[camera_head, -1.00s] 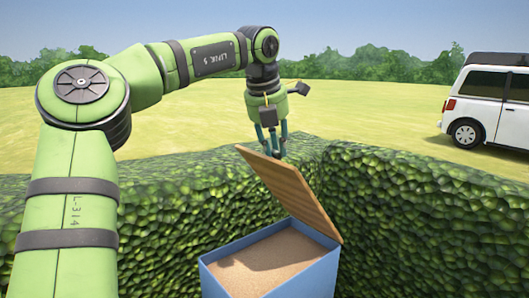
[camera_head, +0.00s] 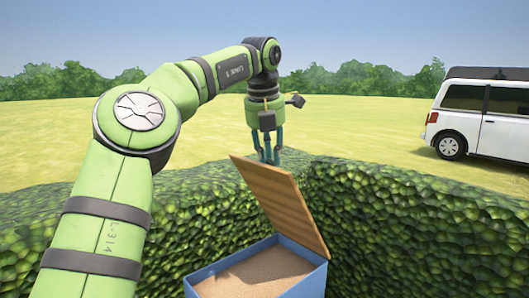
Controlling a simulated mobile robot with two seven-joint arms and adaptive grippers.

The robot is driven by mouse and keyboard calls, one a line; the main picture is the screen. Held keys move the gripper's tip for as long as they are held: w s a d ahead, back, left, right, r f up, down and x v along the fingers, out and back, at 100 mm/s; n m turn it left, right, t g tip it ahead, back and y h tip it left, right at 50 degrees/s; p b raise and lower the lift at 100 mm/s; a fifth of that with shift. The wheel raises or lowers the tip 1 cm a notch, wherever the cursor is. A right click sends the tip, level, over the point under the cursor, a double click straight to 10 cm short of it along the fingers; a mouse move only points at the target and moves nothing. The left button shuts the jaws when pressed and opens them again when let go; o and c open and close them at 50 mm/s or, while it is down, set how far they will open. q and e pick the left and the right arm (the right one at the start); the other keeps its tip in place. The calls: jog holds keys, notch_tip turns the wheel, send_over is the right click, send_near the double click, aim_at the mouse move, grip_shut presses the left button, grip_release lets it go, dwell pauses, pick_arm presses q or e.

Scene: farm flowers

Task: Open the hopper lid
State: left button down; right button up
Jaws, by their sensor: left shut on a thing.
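The hopper (camera_head: 312,284) is a blue box at the bottom centre, filled with tan grainy material. Its wooden lid (camera_head: 280,204) stands raised and tilted above the box, its lower right edge near the box's back right corner. My left gripper (camera_head: 269,158) points down at the lid's top left edge, its fingers shut on that edge. The fingertips are partly hidden behind the lid. My right gripper is not in view.
A green hedge (camera_head: 420,235) surrounds the hopper on the left, back and right. Open grass (camera_head: 350,125) lies beyond it. A white van (camera_head: 478,115) stands at the right, with trees (camera_head: 345,82) behind.

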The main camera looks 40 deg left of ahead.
pick_arm(q)
jog(key=shift+d+f, duration=0.1)
jog(key=shift+f, duration=0.45)
jog(key=c, duration=0.9)
grip_release()
jog(key=shift+w, duration=0.1)
jog(key=shift+c, duration=0.2)
jog(key=shift+w+f, duration=0.1)
jog(key=shift+w, duration=0.3)
jog(key=shift+s, duration=0.15)
